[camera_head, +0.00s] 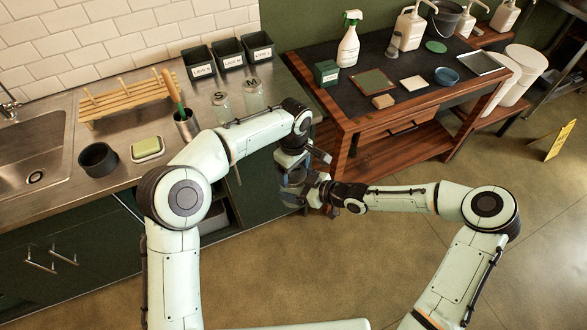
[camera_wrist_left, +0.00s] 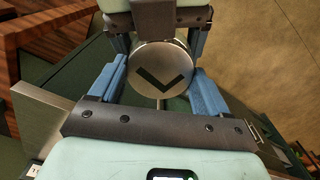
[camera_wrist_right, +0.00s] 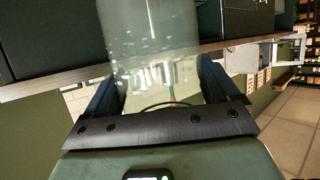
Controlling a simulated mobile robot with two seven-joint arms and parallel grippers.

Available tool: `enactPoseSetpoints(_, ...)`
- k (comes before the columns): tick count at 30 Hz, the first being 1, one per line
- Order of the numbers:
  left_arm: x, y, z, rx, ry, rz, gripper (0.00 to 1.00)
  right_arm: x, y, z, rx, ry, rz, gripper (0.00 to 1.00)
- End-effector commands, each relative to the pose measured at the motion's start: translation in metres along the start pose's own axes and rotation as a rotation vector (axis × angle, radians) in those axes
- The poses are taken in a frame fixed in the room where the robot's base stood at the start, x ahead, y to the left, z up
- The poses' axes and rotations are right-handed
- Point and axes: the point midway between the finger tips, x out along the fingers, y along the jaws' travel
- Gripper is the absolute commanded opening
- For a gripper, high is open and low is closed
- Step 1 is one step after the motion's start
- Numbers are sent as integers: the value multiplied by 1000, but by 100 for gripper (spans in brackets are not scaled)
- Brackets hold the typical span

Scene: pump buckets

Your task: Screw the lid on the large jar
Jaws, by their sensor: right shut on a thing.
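The large jar (camera_wrist_right: 155,45) is clear glass and stands between the blue fingers of my right gripper (camera_wrist_right: 160,90), which is shut on it. In the head view my right gripper (camera_head: 306,190) meets my left gripper (camera_head: 292,160) in the air in front of the counter. The round silver lid (camera_wrist_left: 162,75) with a black chevron shows face-on in the left wrist view. My left gripper (camera_wrist_left: 158,85) has its blue fingers spread on both sides of the lid, with a narrow gap visible. The lid hides the jar's rim, so how it seats cannot be told.
Two glass jars (camera_head: 253,96) stand on the steel counter (camera_head: 150,190) near a tool cup (camera_head: 186,124) and a sponge dish (camera_head: 147,149). The wooden table (camera_head: 350,130) is close behind my grippers. The floor (camera_head: 350,260) in front is clear.

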Motion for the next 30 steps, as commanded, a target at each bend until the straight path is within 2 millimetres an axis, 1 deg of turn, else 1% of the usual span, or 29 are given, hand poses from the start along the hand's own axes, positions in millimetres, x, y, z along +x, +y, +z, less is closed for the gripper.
enactPoseSetpoints(4, 0, 0, 0, 30, 0, 1, 40, 0, 0, -1, -1, 2, 0, 3)
enactPoseSetpoints(9, 0, 0, 0, 217, 1, 1, 40, 0, 0, -1, -1, 2, 0, 3)
enactPoseSetpoints(12, 0, 0, 0, 278, 1, 1, 40, 0, 0, -1, -1, 2, 0, 3)
enactPoseSetpoints(20, 0, 0, 0, 284, 1, 1, 40, 0, 0, -1, -1, 2, -1, 3)
enactPoseSetpoints(21, 0, 0, 0, 284, 1, 1, 90, 0, 0, -1, -1, 2, -1, 3)
enactPoseSetpoints(22, 0, 0, 0, 284, 1, 1, 100, 0, 0, -1, -1, 2, -1, 3)
enactPoseSetpoints(28, -1, 0, 0, 283, 1, 1, 100, 0, 0, -1, -1, 2, 0, 3)
enactPoseSetpoints(30, -4, 0, 0, 283, 2, 2, 100, 0, 0, -1, -1, 2, 0, 3)
